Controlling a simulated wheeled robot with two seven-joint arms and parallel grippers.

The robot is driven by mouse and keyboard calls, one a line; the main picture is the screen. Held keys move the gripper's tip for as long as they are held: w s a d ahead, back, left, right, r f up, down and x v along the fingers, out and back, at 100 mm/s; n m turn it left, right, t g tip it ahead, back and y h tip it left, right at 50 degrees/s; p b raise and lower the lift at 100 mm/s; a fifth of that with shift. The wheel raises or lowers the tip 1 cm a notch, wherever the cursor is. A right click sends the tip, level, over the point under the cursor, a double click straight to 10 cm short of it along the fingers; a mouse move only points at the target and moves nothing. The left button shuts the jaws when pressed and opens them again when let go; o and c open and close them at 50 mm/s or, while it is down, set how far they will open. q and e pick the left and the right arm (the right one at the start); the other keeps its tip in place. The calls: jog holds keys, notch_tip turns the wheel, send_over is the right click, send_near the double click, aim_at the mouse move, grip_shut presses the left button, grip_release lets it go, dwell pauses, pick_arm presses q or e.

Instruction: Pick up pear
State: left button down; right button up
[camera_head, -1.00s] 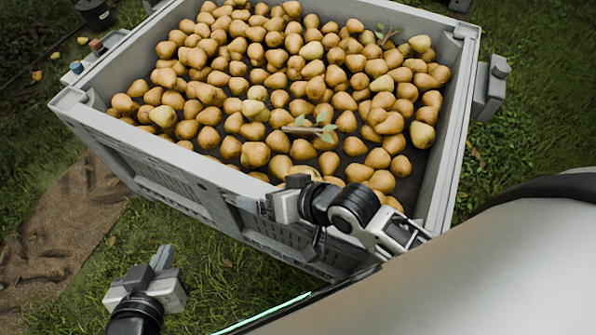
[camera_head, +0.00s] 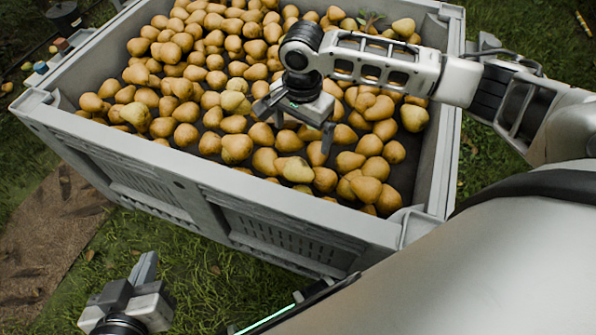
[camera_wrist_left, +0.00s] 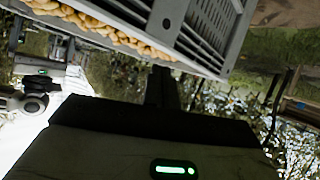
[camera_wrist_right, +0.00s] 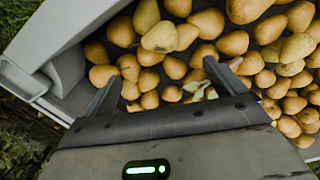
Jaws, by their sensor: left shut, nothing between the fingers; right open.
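Many yellow-brown pears (camera_head: 236,148) fill the grey crate (camera_head: 200,182). My right gripper (camera_head: 295,128) is open and empty above the pears, pointing down near the crate's front right part. In the right wrist view pears (camera_wrist_right: 160,37) lie beyond and between its spread fingers (camera_wrist_right: 160,85). A leafy twig (camera_wrist_right: 203,93) shows close beside the right-hand finger in that view. My left gripper (camera_head: 146,266) is shut and empty, outside the crate over the grass at the lower left. The left wrist view shows its closed fingers (camera_wrist_left: 161,86) and the crate's outer side (camera_wrist_left: 205,35).
The crate's walls stand around the pears, with its right wall (camera_head: 440,130) near my right arm. Another leafy twig (camera_head: 370,20) lies at the back right. A blue cap (camera_head: 40,67) and a red cap (camera_head: 62,44) sit outside the left wall. A dark bucket (camera_head: 63,14) stands at the top left.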

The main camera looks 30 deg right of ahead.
aim_at(301, 164)
notch_tip(301, 164, down, 10)
jog(key=shift+a+r+b, duration=0.1)
jog(key=shift+r+b, duration=0.15)
jog(key=shift+b, duration=1)
notch_tip(301, 164, down, 4)
jog(key=shift+f+b, duration=0.25)
jog(key=shift+b, duration=0.75)
jog(key=shift+f, duration=0.2)
pick_arm(q)
notch_tip(301, 164, down, 9)
jog(key=w+d+g, duration=0.1)
jog(key=d+g, duration=0.1)
jog(key=shift+d+r+h, duration=0.15)
jog(key=shift+h, duration=0.25)
jog(key=shift+w+r, duration=0.1)
pick_arm(e)
jog(key=c, duration=1.1)
